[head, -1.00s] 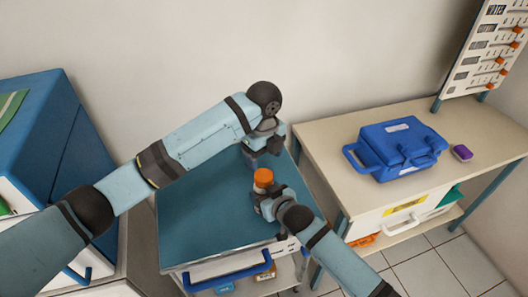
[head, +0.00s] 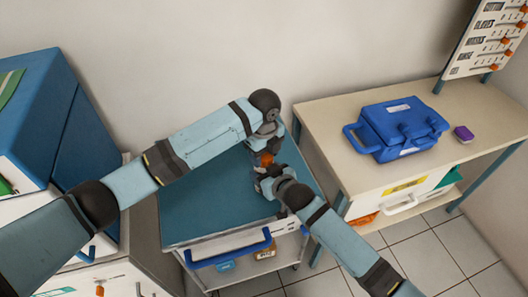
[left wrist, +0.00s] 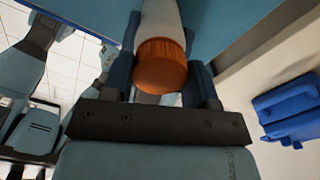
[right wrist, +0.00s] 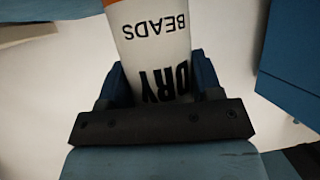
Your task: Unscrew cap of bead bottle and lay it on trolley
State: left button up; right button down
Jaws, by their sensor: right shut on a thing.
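The bead bottle is white with black lettering reading DRY BEADS in the right wrist view (right wrist: 150,45). Its orange cap (head: 266,158) is on the bottle, and a sliver shows at the top of the right wrist view. My right gripper (head: 262,178) is shut on the bottle's body, over the trolley (head: 200,205). My left gripper (left wrist: 162,80) is open, with one finger on each side of the orange cap (left wrist: 161,66) in the left wrist view. In the head view the left gripper partly hides the cap. I cannot tell whether its fingers touch it.
The trolley's blue top is clear to the left of the bottle. A table at the right holds a blue case (head: 400,130) and a purple block (head: 464,133). A blue-and-white cabinet (head: 35,110) stands at the left. A wall is close behind the trolley.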

pick_arm(q)
jog(key=shift+c, duration=1.4)
jog(key=n, duration=0.3)
jog(key=o, duration=1)
